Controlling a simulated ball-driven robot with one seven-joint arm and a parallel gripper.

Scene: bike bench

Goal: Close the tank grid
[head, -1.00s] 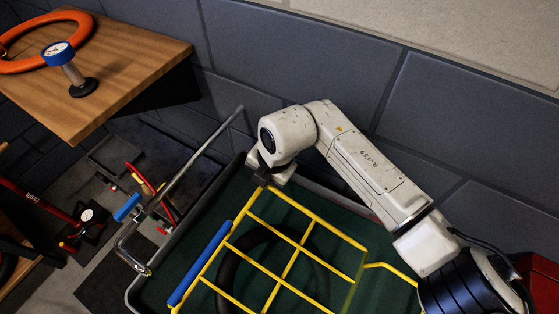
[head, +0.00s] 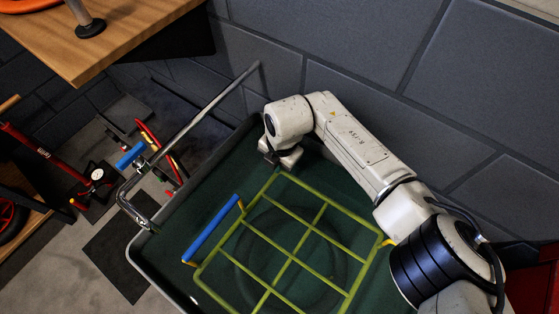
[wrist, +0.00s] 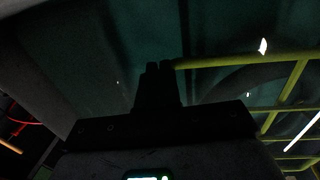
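The tank grid (head: 316,231), a frame of crossed bars, lies low in the dark green tank (head: 165,240). Its bars look yellow-green and dulled, as if under water. Its blue handle (head: 212,230) shows brighter at the left side, on yellow ends. A dark ring is faintly visible under the bars. My gripper (head: 283,160) is at the grid's far corner, pointing down. In the wrist view its fingertips (wrist: 160,67) are close together, right beside the end of a grid bar (wrist: 225,61). I cannot tell if they touch it.
A wooden bench (head: 130,35) is at the upper left. A grey block wall (head: 370,65) runs behind the tank. A red pump (head: 28,141) stands at the far left.

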